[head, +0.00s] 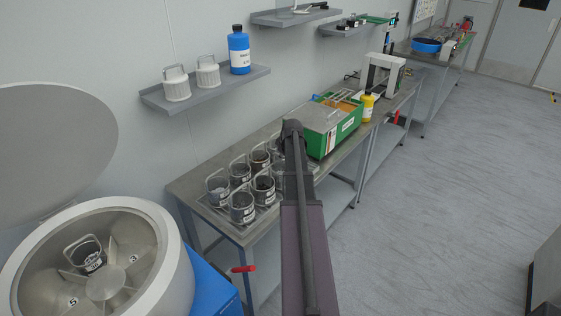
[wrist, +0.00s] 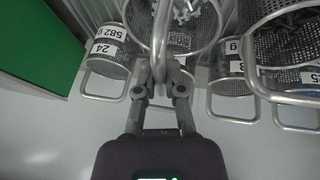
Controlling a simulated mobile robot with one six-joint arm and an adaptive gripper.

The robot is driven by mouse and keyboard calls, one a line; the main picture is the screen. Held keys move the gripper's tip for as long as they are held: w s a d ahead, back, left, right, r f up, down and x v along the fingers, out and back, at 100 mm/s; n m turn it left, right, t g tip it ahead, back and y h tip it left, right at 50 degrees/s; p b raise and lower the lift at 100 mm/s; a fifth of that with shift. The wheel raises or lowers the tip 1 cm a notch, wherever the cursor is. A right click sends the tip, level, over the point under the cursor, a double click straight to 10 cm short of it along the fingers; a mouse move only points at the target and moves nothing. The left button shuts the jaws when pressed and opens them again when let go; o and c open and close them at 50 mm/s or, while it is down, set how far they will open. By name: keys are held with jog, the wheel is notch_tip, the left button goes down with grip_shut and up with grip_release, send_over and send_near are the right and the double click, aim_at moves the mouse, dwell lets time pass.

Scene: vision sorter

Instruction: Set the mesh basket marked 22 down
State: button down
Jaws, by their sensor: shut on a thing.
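In the wrist view, my gripper (wrist: 160,72) is shut on the upright metal handle of a mesh basket (wrist: 186,42). Bright metal pieces lie in this basket. Its number is not visible, so I cannot read whether it is 22. Other mesh baskets stand close around it, one marked 24 and 582 g (wrist: 105,58). I cannot tell whether the held basket touches the surface below. In the head view, my arm hides the gripper and most of the spot beneath it.
An open white centrifuge (head: 172,245) at lower left has a basket (head: 90,258) in one bay. A green box (head: 325,128) stands on the bench (head: 190,184) behind the rack. A shelf (head: 205,92) holds two white containers and a blue bottle (head: 239,52).

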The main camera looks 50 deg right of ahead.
jog(key=shift+f, duration=0.15)
jog(key=c, duration=0.7)
grip_release()
jog(key=shift+c, duration=0.2)
jog(key=shift+r, duration=0.2)
jog(key=p+v, duration=1.1)
jog(key=v, duration=0.1)
dwell(0.6)
